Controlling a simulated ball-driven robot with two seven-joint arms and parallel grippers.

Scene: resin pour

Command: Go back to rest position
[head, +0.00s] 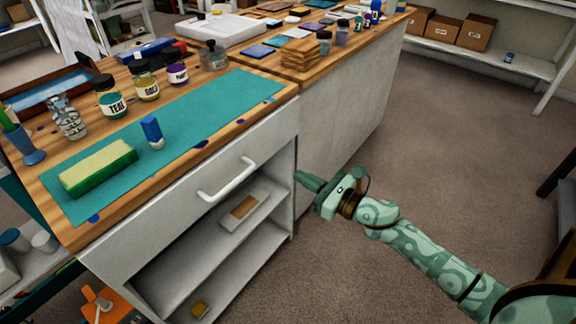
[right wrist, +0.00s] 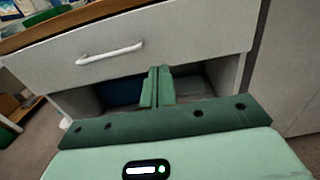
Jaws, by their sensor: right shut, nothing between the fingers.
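My right gripper (head: 308,181) is in the head view, right of the cabinet and in front of its corner, away from the worktop. Its fingers are shut and empty. In the right wrist view the shut fingers (right wrist: 158,87) point at the open shelf space below the white drawer (right wrist: 130,45). The drawer is closed and its white handle (head: 227,181) is clear of the gripper. My left gripper is not in view.
The worktop holds a teal mat (head: 180,125), a green and yellow sponge (head: 97,167), a blue-capped bottle (head: 152,132), and jars labelled TEAL (head: 110,103) and GOLD (head: 146,85). The open shelves (head: 225,250) hold small items. Carpeted floor (head: 440,140) to the right is free.

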